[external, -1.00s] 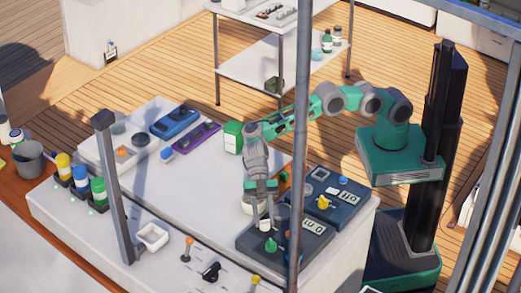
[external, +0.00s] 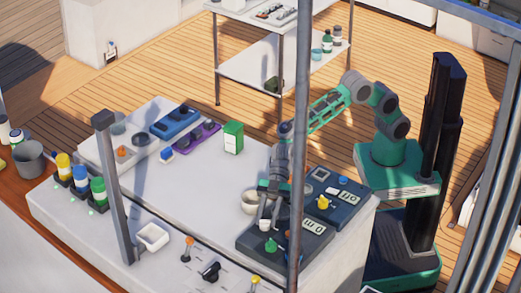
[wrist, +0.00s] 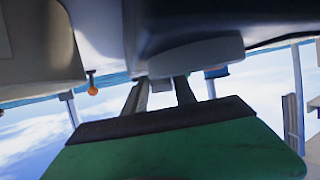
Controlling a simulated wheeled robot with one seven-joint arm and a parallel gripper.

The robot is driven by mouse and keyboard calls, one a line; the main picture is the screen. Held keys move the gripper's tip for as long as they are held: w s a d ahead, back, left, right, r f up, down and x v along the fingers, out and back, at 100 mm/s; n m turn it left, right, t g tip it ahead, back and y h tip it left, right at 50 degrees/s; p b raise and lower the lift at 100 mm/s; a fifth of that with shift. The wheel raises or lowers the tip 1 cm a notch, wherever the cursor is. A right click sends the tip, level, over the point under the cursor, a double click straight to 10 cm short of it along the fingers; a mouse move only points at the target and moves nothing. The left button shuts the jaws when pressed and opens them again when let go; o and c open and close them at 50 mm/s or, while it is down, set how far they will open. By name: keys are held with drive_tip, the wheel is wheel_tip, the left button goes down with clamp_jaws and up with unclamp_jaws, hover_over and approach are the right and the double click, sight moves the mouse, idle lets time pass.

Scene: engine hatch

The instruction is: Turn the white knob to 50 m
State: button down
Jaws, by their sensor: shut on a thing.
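The white knob (external: 265,225) sits on the near dark control panel (external: 256,240), at its back left part. My gripper (external: 269,217) reaches down to it, tilted, with its fingers shut on it. In the wrist view my gripper's two dark fingers (wrist: 162,90) run from the green palm to the pale knob (wrist: 196,56), which is in shade. The near panel has a small lit display (external: 314,226), whose digits are too small to read surely. The knob's marks cannot be made out.
A green knob (external: 271,245) sits close in front on the same panel. A second dark panel with a yellow knob (external: 323,202) lies behind right. A pale bowl (external: 249,202) stands just left of my gripper. A grey post partly hides the panels.

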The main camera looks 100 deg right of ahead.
drive_tip(key=shift+r, duration=0.1)
drive_tip(key=c, duration=1)
unclamp_jaws()
drive_tip(key=shift+c, duration=0.2)
drive_tip(key=b+v, duration=0.1)
drive_tip(key=v, duration=0.6)
drive_tip(key=shift+s+d+r, duration=0.1)
drive_tip(key=shift+d, duration=0.25)
